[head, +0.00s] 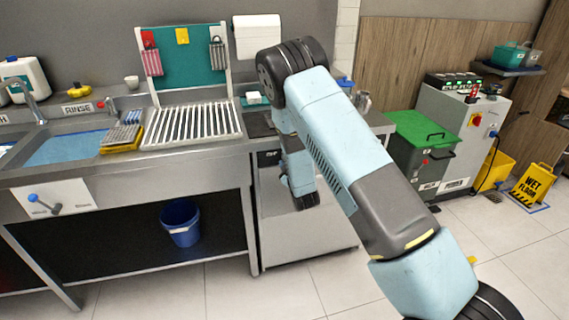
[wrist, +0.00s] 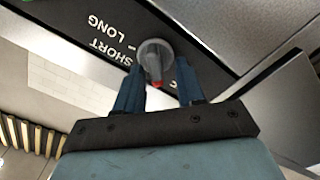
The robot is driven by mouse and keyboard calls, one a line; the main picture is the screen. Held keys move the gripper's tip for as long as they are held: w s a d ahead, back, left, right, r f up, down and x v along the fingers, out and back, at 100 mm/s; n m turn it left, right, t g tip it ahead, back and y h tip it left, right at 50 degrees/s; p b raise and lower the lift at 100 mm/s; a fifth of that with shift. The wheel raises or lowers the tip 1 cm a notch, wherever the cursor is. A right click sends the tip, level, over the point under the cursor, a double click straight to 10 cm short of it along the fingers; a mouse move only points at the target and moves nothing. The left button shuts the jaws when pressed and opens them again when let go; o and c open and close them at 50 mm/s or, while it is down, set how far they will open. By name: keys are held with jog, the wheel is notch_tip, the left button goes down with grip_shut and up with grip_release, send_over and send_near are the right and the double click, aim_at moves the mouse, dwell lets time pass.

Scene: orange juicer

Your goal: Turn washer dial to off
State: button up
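The washer (head: 305,230) is the steel-fronted unit under the counter, with a dark control strip (head: 268,158) along its top. In the wrist view its dial (wrist: 154,50) is a round grey knob with a red pointer mark aimed down the picture, toward my gripper. Upside-down SHORT and LONG labels (wrist: 106,35) lie left of it. Another label is mostly hidden by the right finger. My gripper (wrist: 160,65) is open, with its two blue fingers apart at either side of the dial's near edge. I cannot tell whether they touch it. In the head view my arm hides the dial and fingertips.
A sink counter with a ribbed drainboard (head: 190,125) stands left of the washer. A blue bucket (head: 181,222) sits on the lower shelf. A green-lidded bin (head: 420,145) is to the right, near a yellow wet-floor sign (head: 534,184). The floor in front is clear.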

jog(key=v, duration=1.3)
jog(key=shift+s, duration=0.35)
jog(key=shift+d, duration=0.1)
jog(key=w+d+r+m+g+h, duration=0.1)
jog(key=w+d+r+m, duration=0.1)
jog(key=r, duration=0.3)
jog(key=w+d+r+m+g+h, duration=0.2)
jog(key=d+r+m, duration=0.1)
jog(key=r, duration=0.2)
jog(key=s+d+r+m+g, duration=0.2)
jog(key=s+d+r, duration=0.1)
jog(key=r, duration=0.3)
jog(key=s+d+r+m+g, duration=0.1)
jog(key=s+d+r, duration=0.2)
jog(key=r, duration=0.4)
jog(key=s+d+r+m+g, duration=0.1)
jog(key=s+d+r+g, duration=0.1)
jog(key=s, duration=0.8)
jog(key=s+d+r+m+g+h, duration=0.1)
jog(key=s+d+r, duration=0.3)
jog(key=s, duration=0.6)
jog(key=s+d+r+m+g+h, duration=0.1)
jog(key=s+d+r+m+g, duration=0.1)
jog(key=s+r, duration=0.4)
jog(key=s+d, duration=0.1)
jog(key=s, duration=0.2)
jog(key=shift+s+d+g, duration=0.15)
jog(key=shift+s+g, duration=0.25)
